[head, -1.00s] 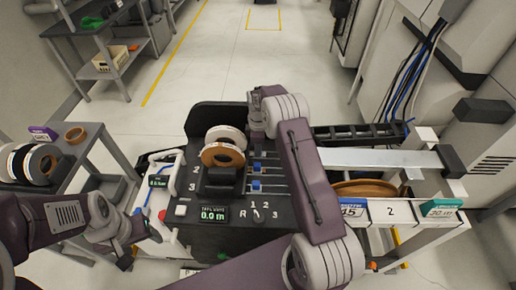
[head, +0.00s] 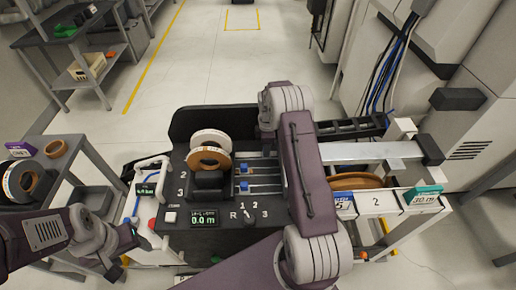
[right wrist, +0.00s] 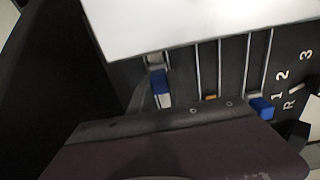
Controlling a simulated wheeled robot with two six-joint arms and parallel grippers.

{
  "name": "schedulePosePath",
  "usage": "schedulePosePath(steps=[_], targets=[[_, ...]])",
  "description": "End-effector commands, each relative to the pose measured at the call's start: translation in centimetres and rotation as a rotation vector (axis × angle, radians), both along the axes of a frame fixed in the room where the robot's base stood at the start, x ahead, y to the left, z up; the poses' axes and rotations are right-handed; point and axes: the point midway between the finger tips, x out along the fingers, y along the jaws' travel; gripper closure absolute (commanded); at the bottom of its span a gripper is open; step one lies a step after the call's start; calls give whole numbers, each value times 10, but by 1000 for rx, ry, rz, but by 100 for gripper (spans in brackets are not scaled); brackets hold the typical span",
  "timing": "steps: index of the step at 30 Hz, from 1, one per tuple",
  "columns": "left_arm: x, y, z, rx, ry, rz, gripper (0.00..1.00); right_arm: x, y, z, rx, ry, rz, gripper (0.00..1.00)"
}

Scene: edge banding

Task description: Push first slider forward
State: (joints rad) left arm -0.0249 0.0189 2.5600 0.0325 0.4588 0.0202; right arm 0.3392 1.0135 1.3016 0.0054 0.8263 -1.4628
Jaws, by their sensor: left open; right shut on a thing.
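The dark control panel (head: 222,219) stands in the middle of the head view, with slider slots to the right of its tape rolls. Two blue slider knobs show there, the upper one (head: 243,168) and the lower one (head: 244,187). The first slider (right wrist: 161,83) shows as a blue knob in the right wrist view, in its slot by my fingers. My right gripper (right wrist: 160,85) is shut on it; the fingertips are partly hidden. In the head view my right arm covers the far slots. My left gripper (head: 125,257) is open and empty, left of the panel.
A white and a brown tape roll (head: 209,158) stand on the panel. The display (head: 203,219) reads 0.0 m. A grey side table (head: 75,150) with rolls is at the left. A white rail (head: 365,151) and a labelled bin front (head: 378,205) are at the right.

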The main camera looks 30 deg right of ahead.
Motion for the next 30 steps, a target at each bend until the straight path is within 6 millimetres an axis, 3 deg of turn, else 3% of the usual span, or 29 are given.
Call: schedulePosePath(steps=[7, 8, 10, 20, 30], targets=[[0, 0, 0, 0, 0, 0, 36, -1, -4, 0, -6, 1, 1, 100], [0, 0, 0, 0, 0, 0, 36, -1, -4, 0, -6, 1, 1, 73], [0, 0, 0, 0, 0, 0, 36, -1, -4, 0, -6, 1, 1, 56], [0, 0, 0, 0, 0, 0, 36, 0, -2, 3, -4, 0, 1, 56], [0, 0, -5, 0, 0, 0, 36, 0, -4, 71, -5, -3, 0, 56]])
